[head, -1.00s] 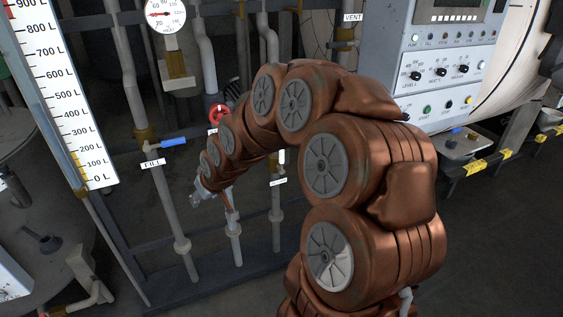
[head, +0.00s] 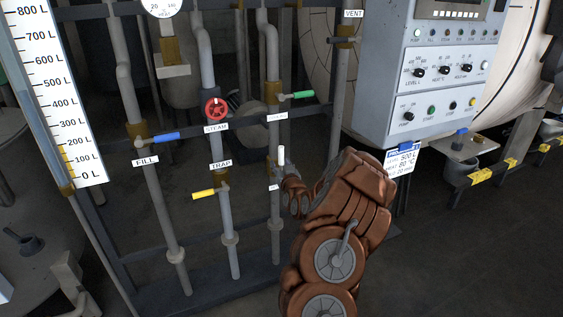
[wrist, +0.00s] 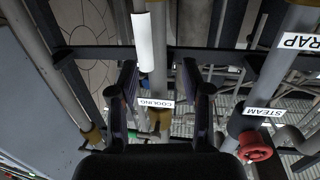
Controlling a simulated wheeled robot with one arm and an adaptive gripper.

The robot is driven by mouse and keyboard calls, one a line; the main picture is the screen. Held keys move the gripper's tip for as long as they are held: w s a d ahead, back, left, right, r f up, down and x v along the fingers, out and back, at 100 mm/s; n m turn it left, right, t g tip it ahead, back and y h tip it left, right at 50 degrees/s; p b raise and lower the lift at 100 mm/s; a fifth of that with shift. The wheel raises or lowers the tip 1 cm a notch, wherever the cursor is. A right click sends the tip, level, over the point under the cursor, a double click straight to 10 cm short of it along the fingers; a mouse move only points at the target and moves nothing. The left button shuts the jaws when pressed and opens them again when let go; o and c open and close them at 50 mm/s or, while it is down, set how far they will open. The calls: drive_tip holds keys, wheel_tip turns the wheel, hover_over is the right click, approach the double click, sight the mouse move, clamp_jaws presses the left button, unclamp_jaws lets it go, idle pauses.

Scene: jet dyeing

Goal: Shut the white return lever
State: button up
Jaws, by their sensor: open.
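The white return lever (head: 281,155) stands upright alongside the right-hand vertical pipe, below the green lever. In the wrist view the white lever (wrist: 144,42) lies at the top, beside the grey pipe and almost in line with it. My gripper (wrist: 160,76) is open and empty, its two fingers pointing toward the pipe. The lever shows between the fingertip lines, nearer the left finger, and seems a little beyond the tips; I cannot tell whether anything touches. In the head view my arm hides most of the gripper and part of the small label under the lever.
A green lever (head: 297,96) sits above on the same pipe. A yellow lever (head: 204,194), a red handwheel (head: 216,108) and a blue lever (head: 166,137) are on pipes to the left. A control panel (head: 428,75) stands at right. A dark crossbar (wrist: 90,52) runs behind the pipes.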

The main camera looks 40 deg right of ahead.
sight(282, 157)
drive_tip(key=shift+w+d+f, duration=0.15)
drive_tip(key=shift+w+d, duration=1.25)
drive_tip(key=shift+w, duration=0.05)
drive_tip(key=shift+w+d+f, duration=0.15)
drive_tip(key=shift+w+d, duration=1.25)
clamp_jaws()
